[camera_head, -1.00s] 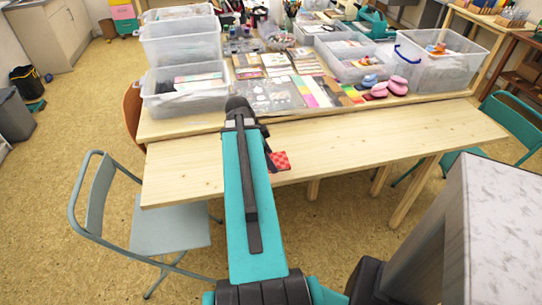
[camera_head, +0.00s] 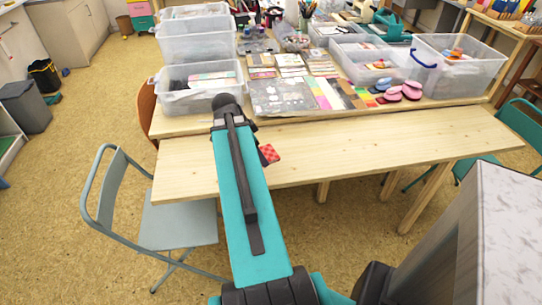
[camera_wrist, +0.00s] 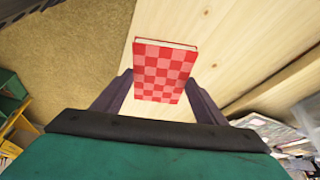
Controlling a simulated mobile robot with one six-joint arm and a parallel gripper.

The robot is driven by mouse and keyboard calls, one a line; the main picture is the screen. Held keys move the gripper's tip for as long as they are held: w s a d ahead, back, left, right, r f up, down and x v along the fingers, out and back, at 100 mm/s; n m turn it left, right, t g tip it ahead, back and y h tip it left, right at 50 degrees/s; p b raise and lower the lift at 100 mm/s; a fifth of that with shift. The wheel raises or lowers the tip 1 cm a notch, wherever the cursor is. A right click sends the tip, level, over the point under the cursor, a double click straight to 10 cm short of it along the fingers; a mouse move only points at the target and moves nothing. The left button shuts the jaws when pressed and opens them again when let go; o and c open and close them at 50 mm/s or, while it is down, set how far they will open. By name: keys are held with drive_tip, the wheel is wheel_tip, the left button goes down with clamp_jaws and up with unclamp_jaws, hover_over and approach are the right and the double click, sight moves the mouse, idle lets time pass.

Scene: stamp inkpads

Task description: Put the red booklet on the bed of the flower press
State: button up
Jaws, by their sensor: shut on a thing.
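The red booklet (camera_wrist: 162,70) has a red and pink checked cover. It is held between the two fingers of my gripper (camera_wrist: 160,88) in the wrist view, above the pale wooden table. In the head view a corner of the booklet (camera_head: 269,153) shows to the right of my arm, over the bare front strip of the table. My arm hides the gripper and most of the booklet there. I cannot make out a flower press for certain in either view.
Clear plastic bins (camera_head: 196,92) stand at the table's back left, with more at the back right (camera_head: 462,72). Cards, pink stamps (camera_head: 411,91) and a grey sheet lie between them. The front wooden strip (camera_head: 400,138) is clear. A grey chair (camera_head: 178,222) stands at the front left.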

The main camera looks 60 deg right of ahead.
drive_tip(key=w+a+r+n+t, duration=0.2)
drive_tip(key=w+a+r+n, duration=0.3)
drive_tip(key=w+a, duration=0.55)
drive_tip(key=w+a+r+n+t, duration=0.3)
drive_tip(key=w+a+n, duration=0.55)
drive_tip(key=w, duration=0.25)
drive_tip(key=w+a+r+n+y, duration=0.1)
drive_tip(key=w+a+r+n, duration=0.2)
drive_tip(key=a, duration=0.6)
drive_tip(key=w+a+r+n+t+y, duration=0.1)
drive_tip(key=w+a+r+n, duration=0.2)
drive_tip(key=a, duration=0.6)
drive_tip(key=w+a+r+n+t+y, duration=0.1)
drive_tip(key=a+n, duration=0.4)
drive_tip(key=a, duration=0.5)
wheel_tip(320, 180, up, 2)
drive_tip(key=shift+w+r+y, duration=0.1)
drive_tip(key=shift+w+y, duration=0.3)
drive_tip(key=shift+w, duration=0.5)
drive_tip(key=shift+a+n, duration=0.15)
drive_tip(key=shift+n, duration=0.1)
